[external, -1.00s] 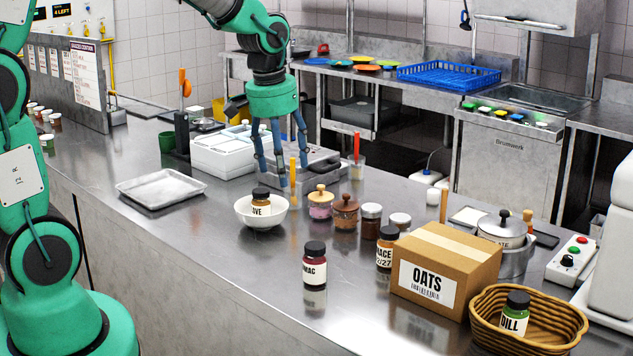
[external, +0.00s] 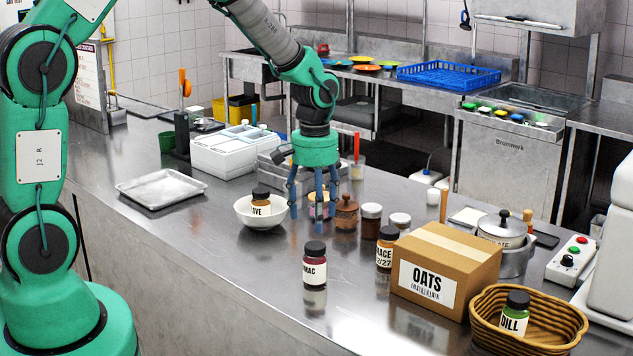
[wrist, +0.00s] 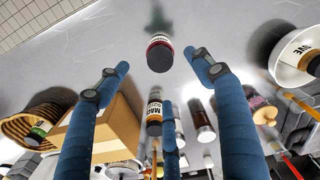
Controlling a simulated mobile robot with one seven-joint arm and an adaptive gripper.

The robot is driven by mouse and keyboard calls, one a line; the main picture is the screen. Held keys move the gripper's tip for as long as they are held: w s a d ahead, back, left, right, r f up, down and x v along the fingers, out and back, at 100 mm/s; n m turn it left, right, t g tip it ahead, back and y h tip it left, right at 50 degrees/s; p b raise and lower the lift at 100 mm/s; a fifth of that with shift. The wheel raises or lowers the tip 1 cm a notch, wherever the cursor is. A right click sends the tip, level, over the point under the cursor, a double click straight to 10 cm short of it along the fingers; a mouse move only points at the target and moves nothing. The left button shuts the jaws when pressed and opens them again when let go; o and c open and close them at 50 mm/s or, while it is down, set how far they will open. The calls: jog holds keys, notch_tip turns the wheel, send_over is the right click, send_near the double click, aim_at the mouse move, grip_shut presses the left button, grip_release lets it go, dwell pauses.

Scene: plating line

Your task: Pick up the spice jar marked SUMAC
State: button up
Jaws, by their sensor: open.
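The SUMAC jar (external: 315,266) stands upright on the steel counter, with a dark lid, dark red contents and a white label, of which only the end "MAC" shows. In the wrist view the jar (wrist: 160,53) is at the top centre, beyond my fingertips, its label turned mostly out of sight. My gripper (external: 311,222) points down, open and empty, above the counter behind the jar and to the right of the white bowl. In the wrist view my blue fingers (wrist: 160,75) are spread apart, with nothing between them touching.
A MACE jar (external: 385,249) and the OATS box (external: 440,276) stand to the right. A wicker basket (external: 575,332) holds a DILL jar (external: 515,314). The white bowl (external: 243,212) holds a jar ending in "VE". The counter left of SUMAC is clear.

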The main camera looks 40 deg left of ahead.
aim_at(315, 245)
jog(key=shift+f, duration=0.15)
jog(key=shift+f, duration=4.15)
jog(key=shift+f, duration=0.1)
jog(key=shift+f+b, duration=0.45)
jog(key=shift+f, duration=2.05)
jog(key=c, duration=1.5)
